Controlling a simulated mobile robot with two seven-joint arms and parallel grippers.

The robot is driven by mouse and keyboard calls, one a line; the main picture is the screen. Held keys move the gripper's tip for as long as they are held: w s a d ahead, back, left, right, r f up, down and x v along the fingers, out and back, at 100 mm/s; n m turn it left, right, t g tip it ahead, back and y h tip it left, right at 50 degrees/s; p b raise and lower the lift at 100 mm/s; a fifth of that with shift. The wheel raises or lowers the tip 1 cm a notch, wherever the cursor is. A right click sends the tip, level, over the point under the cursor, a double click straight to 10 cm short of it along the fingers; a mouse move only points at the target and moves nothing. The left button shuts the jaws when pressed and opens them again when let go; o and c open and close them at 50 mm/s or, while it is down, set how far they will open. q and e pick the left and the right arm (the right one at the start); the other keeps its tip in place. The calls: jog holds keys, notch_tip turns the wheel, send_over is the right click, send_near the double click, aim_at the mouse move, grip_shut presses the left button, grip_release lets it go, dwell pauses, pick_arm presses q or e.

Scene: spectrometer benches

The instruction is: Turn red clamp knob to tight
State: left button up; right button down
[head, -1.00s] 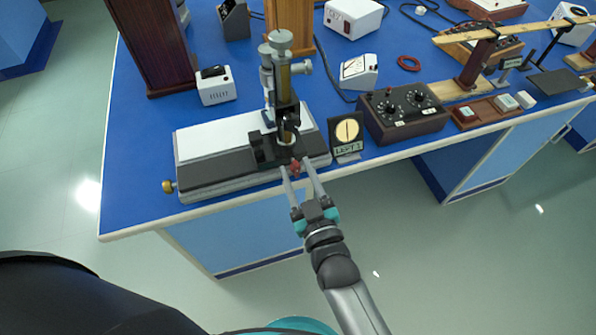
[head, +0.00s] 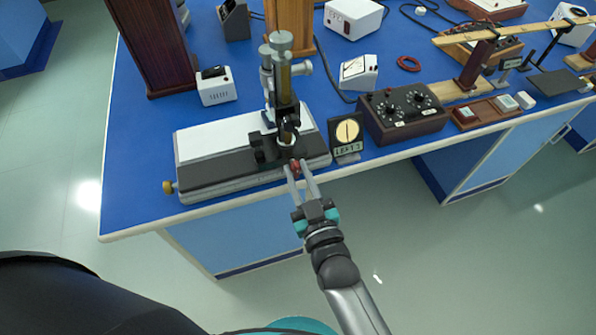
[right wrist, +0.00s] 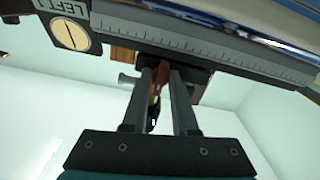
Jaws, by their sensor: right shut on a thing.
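The small red clamp knob (head: 296,166) is on the front of the microscope's black carriage, at the front edge of the bench. It also shows in the right wrist view (right wrist: 162,72), between my two grey fingers. My right gripper (head: 297,167) reaches up from below and is shut on the red knob, one finger on each side. The vertical brass and grey microscope (head: 284,85) stands on the carriage above it. A dial sign (head: 346,136) marked "LEFT 1" stands just right of the carriage. My left gripper is not in view.
The carriage rides on a long black and white base (head: 215,170) with a brass knob (head: 169,187) at its left end. A black control box (head: 405,112) stands to the right. The floor in front of the bench is clear.

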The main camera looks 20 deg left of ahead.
jog(key=m+p, duration=0.1)
jog(key=m, duration=0.3)
jog(key=shift+m, duration=0.3)
jog(key=m, duration=0.4)
jog(key=shift+m, duration=0.3)
jog(key=m, duration=0.4)
jog(key=shift+f, duration=0.1)
jog(key=shift+m+b, duration=0.55)
jog(key=shift+m, duration=1.55)
jog(key=c, duration=0.7)
grip_release()
